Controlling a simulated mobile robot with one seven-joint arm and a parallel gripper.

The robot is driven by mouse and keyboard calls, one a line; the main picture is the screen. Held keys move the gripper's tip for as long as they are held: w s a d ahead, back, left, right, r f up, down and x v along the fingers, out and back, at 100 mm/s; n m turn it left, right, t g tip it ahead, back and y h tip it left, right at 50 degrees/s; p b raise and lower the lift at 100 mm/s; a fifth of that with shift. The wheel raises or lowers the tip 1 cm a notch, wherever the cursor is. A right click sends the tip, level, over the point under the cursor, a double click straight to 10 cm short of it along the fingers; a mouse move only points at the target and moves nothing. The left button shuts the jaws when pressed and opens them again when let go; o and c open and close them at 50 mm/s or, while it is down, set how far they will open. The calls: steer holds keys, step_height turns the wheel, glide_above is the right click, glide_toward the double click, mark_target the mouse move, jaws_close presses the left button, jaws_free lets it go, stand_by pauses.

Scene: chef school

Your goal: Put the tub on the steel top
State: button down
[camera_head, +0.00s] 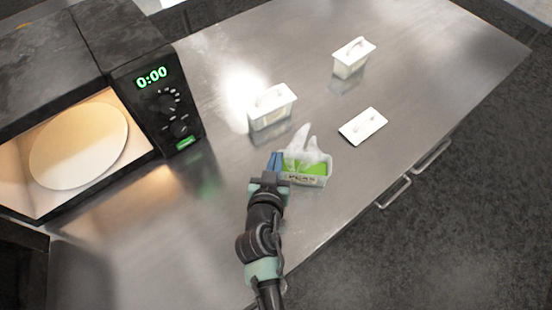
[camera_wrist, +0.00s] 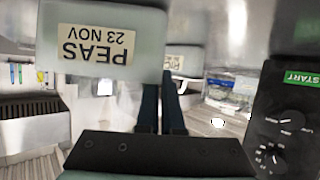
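The tub (camera_head: 318,181) is a clear, open box with green contents, white wisps above it and a label. In the wrist view its label reads "PEAS 23 NOV" upside down, and the tub (camera_wrist: 45,35) fills the upper left. My gripper (camera_head: 274,160) is at the tub's left side. Its two dark blue fingers (camera_wrist: 160,95) are close together at the tub's edge and look shut on its wall; the tub hides part of them. The tub is over the steel top (camera_head: 215,225); I cannot tell whether it touches it.
A microwave (camera_head: 165,100) stands open at left with a pale plate (camera_head: 80,145) inside. Two lidded white tubs (camera_head: 270,118) (camera_head: 350,68) stand behind. A loose white lid (camera_head: 363,126) lies to the right. The steel is clear at front left and far right.

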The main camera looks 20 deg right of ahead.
steer(key=shift+f, duration=0.15)
steer(key=c, duration=1.1)
jaws_free()
steer(key=shift+o, duration=0.2)
